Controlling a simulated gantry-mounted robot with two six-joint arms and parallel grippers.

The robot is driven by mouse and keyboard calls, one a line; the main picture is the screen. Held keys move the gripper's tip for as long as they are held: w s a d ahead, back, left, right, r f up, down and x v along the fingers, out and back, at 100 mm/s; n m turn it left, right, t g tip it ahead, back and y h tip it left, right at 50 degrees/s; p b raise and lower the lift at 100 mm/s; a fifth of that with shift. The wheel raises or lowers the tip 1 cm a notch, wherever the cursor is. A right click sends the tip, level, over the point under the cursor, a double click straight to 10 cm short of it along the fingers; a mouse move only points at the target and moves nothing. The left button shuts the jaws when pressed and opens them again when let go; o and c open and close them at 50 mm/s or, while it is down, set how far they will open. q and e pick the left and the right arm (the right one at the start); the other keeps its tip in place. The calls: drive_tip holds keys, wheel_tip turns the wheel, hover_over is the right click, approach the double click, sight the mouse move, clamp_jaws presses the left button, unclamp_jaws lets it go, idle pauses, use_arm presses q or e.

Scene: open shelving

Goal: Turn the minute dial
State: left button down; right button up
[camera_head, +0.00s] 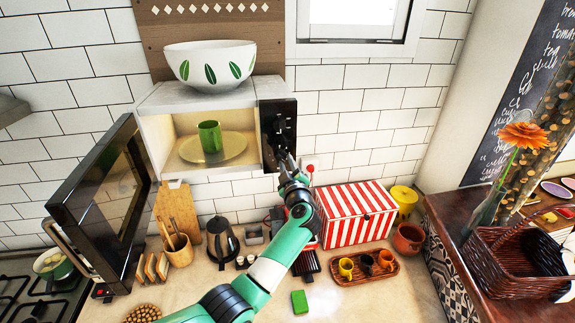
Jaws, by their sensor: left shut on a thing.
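The microwave (215,98) stands with its door (103,205) swung wide open to the left. Its black control panel (272,107) is on the right side of the lit cavity. Dark dials on the panel are small and hard to tell apart. My left gripper (284,160) reaches up from below on my green arm to the lower part of the panel. It is shut on a dial there, and its fingers hide most of that dial. A green cup (210,136) stands on the glass plate (232,150) inside the microwave. My right gripper is not in view.
A white bowl with green leaves (209,65) stands on top of the microwave. Below are a kettle (223,240), a red-striped box (358,214) and a tray of small cups (345,281). A green sponge (299,302) lies on the counter by my arm.

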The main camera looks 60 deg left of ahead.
use_arm(q)
drive_tip(key=shift+s+a+r, duration=0.2)
drive_tip(key=shift+r, duration=0.2)
drive_tip(key=c, duration=0.6)
unclamp_jaws()
drive_tip(key=shift+s+f, duration=0.1)
drive_tip(key=shift+f, duration=0.1)
drive_tip(key=shift+d, duration=0.1)
drive_tip(key=shift+d, duration=0.25)
drive_tip(key=b+v, duration=0.1)
drive_tip(key=v, duration=1)
